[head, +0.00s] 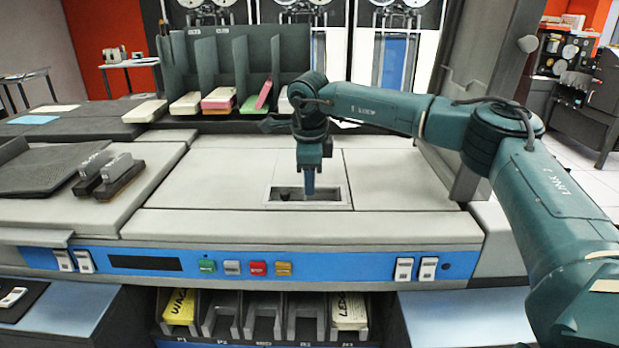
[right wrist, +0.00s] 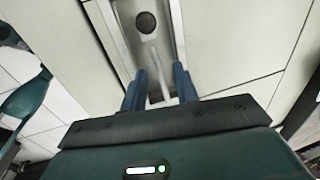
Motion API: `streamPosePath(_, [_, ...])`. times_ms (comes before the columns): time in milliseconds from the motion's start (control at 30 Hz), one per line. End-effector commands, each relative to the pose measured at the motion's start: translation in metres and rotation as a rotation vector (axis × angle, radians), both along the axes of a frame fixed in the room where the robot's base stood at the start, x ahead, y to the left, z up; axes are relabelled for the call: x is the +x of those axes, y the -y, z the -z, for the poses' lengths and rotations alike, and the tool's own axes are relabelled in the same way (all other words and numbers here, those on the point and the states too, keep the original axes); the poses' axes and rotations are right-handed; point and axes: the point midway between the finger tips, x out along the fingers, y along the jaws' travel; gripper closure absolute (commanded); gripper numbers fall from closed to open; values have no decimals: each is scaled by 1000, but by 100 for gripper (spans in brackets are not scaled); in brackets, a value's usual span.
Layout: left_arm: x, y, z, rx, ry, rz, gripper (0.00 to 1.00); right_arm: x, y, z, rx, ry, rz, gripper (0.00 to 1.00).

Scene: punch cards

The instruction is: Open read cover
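The pale flat cover panels (head: 210,180) on top of the card machine lie closed and level. A rectangular recess (head: 335,195) with a light rim is set into the top. My right gripper (head: 309,190) points down at this recess, its blue fingers over or inside it. In the right wrist view the fingers (right wrist: 160,74) are apart, with a thin light bar (right wrist: 154,60) showing between and beyond them. A dark round knob (right wrist: 146,22) sits farther along the recess. I cannot tell whether the fingers touch anything. My left gripper is not in view.
A dark card rack (head: 250,60) with coloured card stacks stands behind the recess. A blue button panel (head: 330,265) runs along the front, above several card bins (head: 263,315). Two dark-handled blocks (head: 108,178) sit at left. A grey upright panel (head: 480,90) stands at right.

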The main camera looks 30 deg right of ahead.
Motion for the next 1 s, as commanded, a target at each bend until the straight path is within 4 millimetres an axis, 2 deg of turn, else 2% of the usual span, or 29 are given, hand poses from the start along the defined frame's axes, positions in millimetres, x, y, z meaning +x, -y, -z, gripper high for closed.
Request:
streamPosePath(233, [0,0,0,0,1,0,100,0,0,1,0,0,0,71])
streamPosePath(600, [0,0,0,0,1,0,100,0,0,0,0,0,0,100])
streamPosePath(1000, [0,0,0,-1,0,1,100,0,0,0,1,1,0,100])
